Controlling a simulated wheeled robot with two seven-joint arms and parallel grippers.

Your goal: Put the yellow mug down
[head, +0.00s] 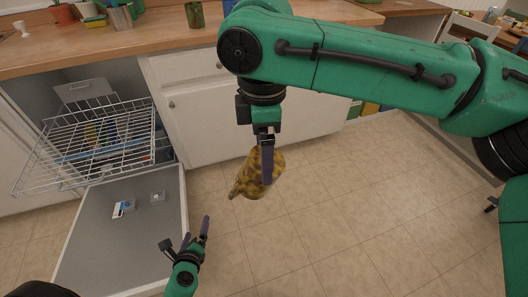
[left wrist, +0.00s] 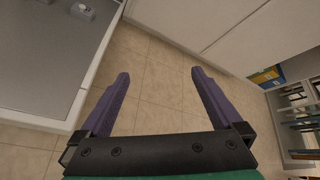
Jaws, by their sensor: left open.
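The yellow mug (head: 246,178), mottled with brown, hangs tilted in the air above the tiled floor in the head view. My right gripper (head: 266,165) reaches down onto it from above; one purple finger lies across its near side and the other is hidden. It appears shut on the mug. My left gripper (head: 196,230) is low in the head view, left of and below the mug and apart from it. Its two purple fingers are spread and empty, as the left wrist view (left wrist: 156,75) also shows. The mug does not show in the left wrist view.
A wooden counter (head: 150,50) runs along the back, with a green-brown cup (head: 194,14) and plant pots (head: 62,14). An open dishwasher at the left has a pulled-out wire rack (head: 90,140) and lowered door (head: 95,235). The floor (head: 340,220) at right is clear.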

